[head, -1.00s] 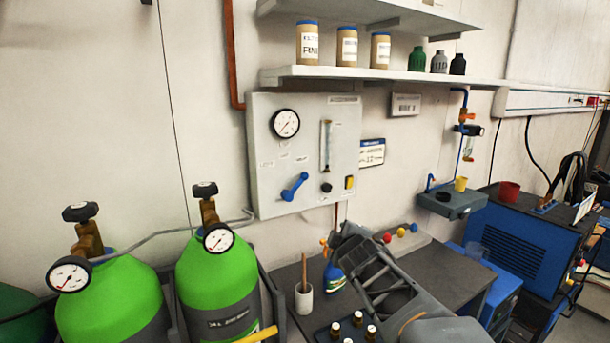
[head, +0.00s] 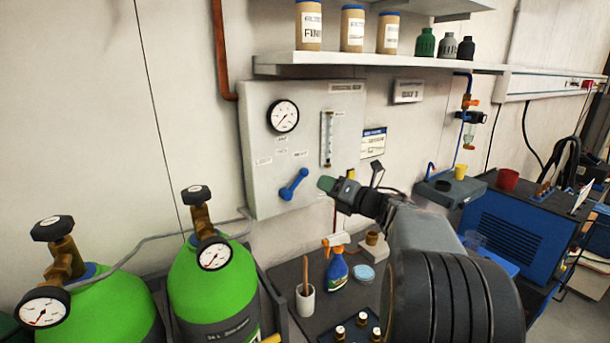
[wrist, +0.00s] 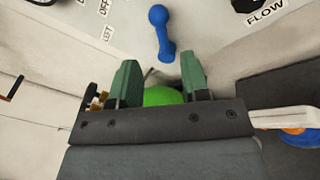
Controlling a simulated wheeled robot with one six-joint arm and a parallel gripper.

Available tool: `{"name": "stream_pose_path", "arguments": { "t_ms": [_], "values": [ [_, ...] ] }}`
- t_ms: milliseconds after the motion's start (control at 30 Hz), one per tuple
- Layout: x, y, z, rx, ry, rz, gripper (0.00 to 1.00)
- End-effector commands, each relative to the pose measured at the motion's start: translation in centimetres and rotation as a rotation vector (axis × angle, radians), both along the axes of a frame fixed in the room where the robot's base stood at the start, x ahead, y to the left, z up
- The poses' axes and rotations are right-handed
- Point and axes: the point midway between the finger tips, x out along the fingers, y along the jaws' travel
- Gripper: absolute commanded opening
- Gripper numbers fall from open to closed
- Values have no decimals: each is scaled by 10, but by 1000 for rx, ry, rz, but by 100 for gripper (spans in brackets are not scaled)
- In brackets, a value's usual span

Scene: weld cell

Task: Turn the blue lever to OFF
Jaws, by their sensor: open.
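The blue lever (head: 294,184) is on the lower middle of the light grey wall panel (head: 257,133). It slants from lower left to upper right. In the wrist view the lever (wrist: 161,32) is just beyond the fingertips, near the middle top, with labels beside it, one reading OFF (wrist: 104,7). My gripper (head: 326,184) is just right of the lever in the head view, its green fingers pointing toward it. In the wrist view my gripper (wrist: 157,72) shows two green fingers spread apart with nothing between them. The lever is not touched as far as I can see.
A gauge (head: 283,116) and flow tube (head: 327,138) sit above on the panel. Green cylinders (head: 214,283) stand at lower left. A spray bottle (head: 337,270) and cup (head: 305,302) are on the bench below. A shelf (head: 380,66) runs overhead.

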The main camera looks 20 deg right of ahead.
Motion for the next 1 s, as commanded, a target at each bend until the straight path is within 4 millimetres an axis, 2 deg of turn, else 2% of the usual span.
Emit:
{"name": "stream_pose_path", "arguments": {
  "t_ms": [200, 433, 667, 1000],
  "values": [
    [39, 16, 2, 3, 1, 1, 42],
    [67, 27, 2, 2, 1, 0, 42],
    [79, 32, 1, 2, 1, -3, 42],
    [81, 32, 0, 2, 0, -4, 40]
  ]
}}
